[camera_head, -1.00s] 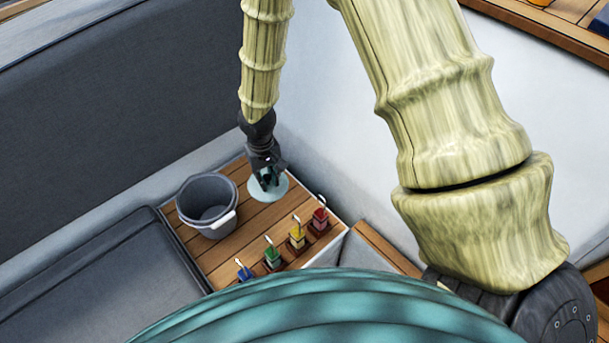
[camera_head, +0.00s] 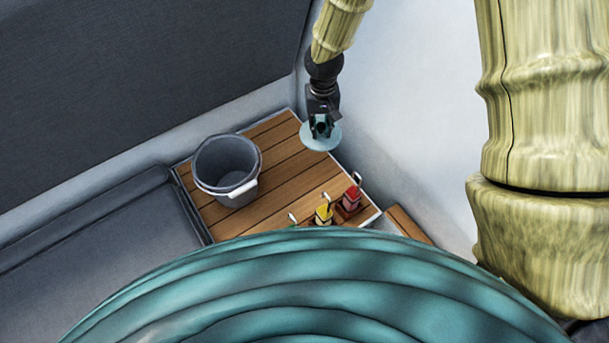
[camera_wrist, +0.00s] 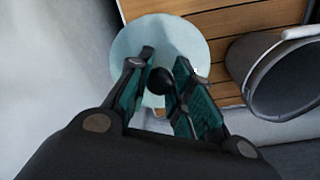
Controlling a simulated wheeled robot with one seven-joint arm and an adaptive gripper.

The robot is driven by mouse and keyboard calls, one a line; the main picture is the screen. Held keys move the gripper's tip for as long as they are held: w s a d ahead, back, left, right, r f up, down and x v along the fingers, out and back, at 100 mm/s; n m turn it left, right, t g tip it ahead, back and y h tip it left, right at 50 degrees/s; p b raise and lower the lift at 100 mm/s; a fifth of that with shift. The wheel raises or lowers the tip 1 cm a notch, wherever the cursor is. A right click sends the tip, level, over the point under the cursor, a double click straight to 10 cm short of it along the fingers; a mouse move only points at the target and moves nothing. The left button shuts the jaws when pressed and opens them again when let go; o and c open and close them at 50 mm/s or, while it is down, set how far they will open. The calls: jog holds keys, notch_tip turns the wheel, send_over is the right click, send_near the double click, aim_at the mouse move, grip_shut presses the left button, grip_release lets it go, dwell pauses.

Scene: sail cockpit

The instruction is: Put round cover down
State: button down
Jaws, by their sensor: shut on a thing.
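The round cover (camera_head: 309,137) is a pale blue-green disc with a dark knob. It is at the right back corner of the wooden table (camera_head: 262,180) in the head view. My gripper (camera_head: 321,127) is above the cover and shut on its knob. In the wrist view the cover (camera_wrist: 190,38) lies under my fingers (camera_wrist: 160,85), with the dark round knob between them. Part of the cover is over or beyond the table edge in the picture. I cannot tell whether it touches the tabletop.
A grey bucket (camera_head: 225,165) with a white handle stands on the table left of the cover. A red (camera_head: 351,197) and a yellow item (camera_head: 324,214) stand along the front edge. The white wall (camera_head: 400,110) is close on the right. Bare planks lie between bucket and cover.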

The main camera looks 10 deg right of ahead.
jog(key=w+a+f+m+b, duration=0.1)
jog(key=w+f+b, duration=0.1)
jog(key=f+b, duration=0.5)
jog(key=w+a+f+m+b, duration=0.2)
jog(key=f+b, duration=0.4)
jog(key=b, duration=0.9)
jog(key=shift+a+f+b, duration=0.25)
jog(key=shift+f+b, duration=0.1)
jog(key=shift+f, duration=0.05)
jog(key=shift+f+b, duration=0.75)
jog(key=shift+f, duration=4.15)
jog(key=shift+f, duration=0.1)
jog(key=c, duration=1.3)
grip_release()
notch_tip(320, 180, up, 12)
jog(key=shift+r+p, duration=0.1)
jog(key=shift+p, duration=0.8)
